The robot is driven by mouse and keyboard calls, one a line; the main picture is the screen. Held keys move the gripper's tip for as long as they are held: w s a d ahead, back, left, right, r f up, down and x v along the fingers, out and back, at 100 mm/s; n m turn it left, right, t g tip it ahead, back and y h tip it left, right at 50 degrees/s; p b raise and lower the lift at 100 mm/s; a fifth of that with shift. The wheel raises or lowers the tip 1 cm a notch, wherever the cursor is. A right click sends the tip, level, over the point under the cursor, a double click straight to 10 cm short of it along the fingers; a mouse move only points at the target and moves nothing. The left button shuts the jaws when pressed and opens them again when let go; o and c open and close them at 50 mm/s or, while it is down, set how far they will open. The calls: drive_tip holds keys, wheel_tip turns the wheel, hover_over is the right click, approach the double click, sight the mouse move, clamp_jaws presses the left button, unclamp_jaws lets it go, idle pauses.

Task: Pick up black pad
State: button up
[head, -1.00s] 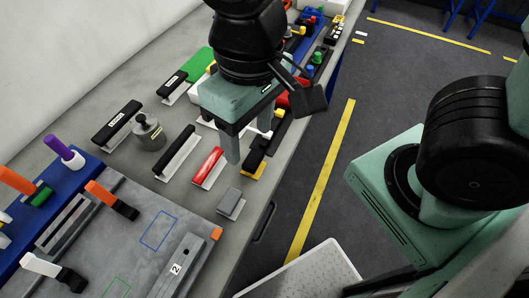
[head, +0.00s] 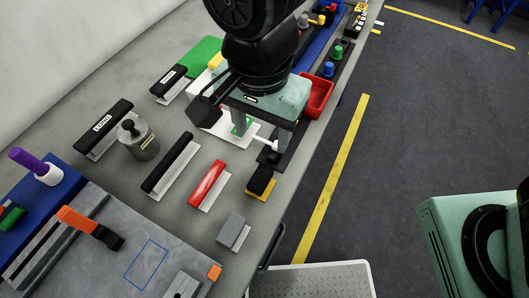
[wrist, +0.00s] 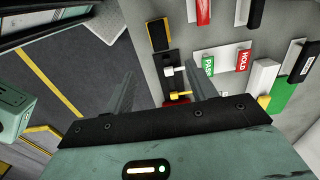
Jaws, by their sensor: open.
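A long black pad (head: 171,162) on a white base lies on the grey bench, left of a red pad (head: 207,183). It shows at the top of the wrist view (wrist: 255,14). A shorter black pad with a yellow base (head: 261,181) lies near the bench's right edge; it is upper centre in the wrist view (wrist: 157,34). A labelled black-topped block (head: 104,127) lies further left. Which one the task means I cannot tell. My gripper (head: 264,137) is open and empty, above the bench beyond the short black pad. Its fingers (wrist: 160,82) show apart in the wrist view.
A grey pad (head: 233,231) lies nearer, and a grey weight (head: 138,139) stands between the labelled block and long black pad. A red tray (head: 318,93) and blue tray (head: 318,43) are beyond my gripper. Floor (head: 410,140) lies right of the bench edge.

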hover_over(260, 177)
drive_tip(key=f, duration=0.8)
drive_tip(key=shift+w+d+f, duration=0.2)
drive_tip(key=shift+w+d, duration=0.05)
drive_tip(key=shift+w, duration=0.15)
drive_tip(key=shift+s+a+f+p, duration=0.1)
drive_tip(key=shift+s+f+p, duration=0.1)
drive_tip(key=shift+f, duration=0.7)
drive_tip(key=shift+s+a+f+p, duration=0.1)
drive_tip(key=shift+f+p, duration=0.05)
drive_tip(key=shift+f, duration=0.75)
drive_tip(key=shift+s+f+p, duration=0.1)
drive_tip(key=shift+f+p, duration=0.1)
drive_tip(key=shift+f, duration=0.7)
drive_tip(key=c, duration=1)
